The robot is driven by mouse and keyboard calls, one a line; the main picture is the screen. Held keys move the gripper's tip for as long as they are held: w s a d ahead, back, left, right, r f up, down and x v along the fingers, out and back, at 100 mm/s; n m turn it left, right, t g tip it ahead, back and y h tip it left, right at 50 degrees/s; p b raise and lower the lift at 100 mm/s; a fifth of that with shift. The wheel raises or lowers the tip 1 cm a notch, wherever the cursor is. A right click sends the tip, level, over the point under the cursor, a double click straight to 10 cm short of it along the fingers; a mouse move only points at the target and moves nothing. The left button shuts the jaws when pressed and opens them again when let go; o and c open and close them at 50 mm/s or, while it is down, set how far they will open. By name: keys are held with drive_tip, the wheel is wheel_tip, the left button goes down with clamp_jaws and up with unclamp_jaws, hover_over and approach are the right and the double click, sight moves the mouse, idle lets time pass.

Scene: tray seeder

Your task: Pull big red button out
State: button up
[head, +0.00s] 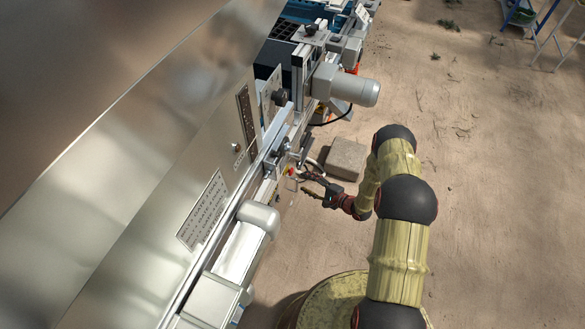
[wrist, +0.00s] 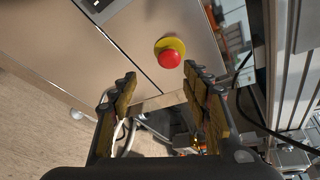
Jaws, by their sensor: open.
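The big red button (wrist: 170,59) sits on a yellow round base on a metal panel (wrist: 120,45), seen in the wrist view above centre. My gripper (wrist: 160,82) is open, with its two padded fingers spread apart. The button shows just beyond the fingertips, nearer the right finger in the picture. No contact is visible, and nothing is held. In the head view my gripper (head: 303,178) is beside the machine's side, close to a small red spot (head: 290,172) that seems to be the button. The gap between them is too small to judge there.
The large metal hopper (head: 120,130) fills the left of the head view. A grey motor (head: 345,85) sticks out farther along the machine. A concrete block (head: 346,159) lies on the dirt floor behind my gripper. A black cable (wrist: 245,110) runs at right in the wrist view. Open floor lies to the right.

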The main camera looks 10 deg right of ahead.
sight(292, 173)
drive_tip(key=shift+m+t, duration=0.3)
drive_tip(key=shift+m, duration=0.4)
drive_tip(key=shift+r+b+x, duration=0.25)
drive_tip(key=shift+b+x, duration=0.1)
drive_tip(key=shift+x, duration=0.95)
drive_tip(key=shift+r+b+x, duration=0.25)
drive_tip(key=shift+b+x, duration=0.15)
drive_tip(key=shift+x, duration=0.85)
drive_tip(key=shift+r+b+x, duration=0.2)
drive_tip(key=shift+b+x, duration=0.15)
drive_tip(key=shift+x, duration=0.95)
drive_tip(key=shift+w+a, duration=0.1)
drive_tip(key=shift+a, duration=0.05)
drive_tip(key=shift+c, duration=0.2)
drive_tip(key=c, duration=1.1)
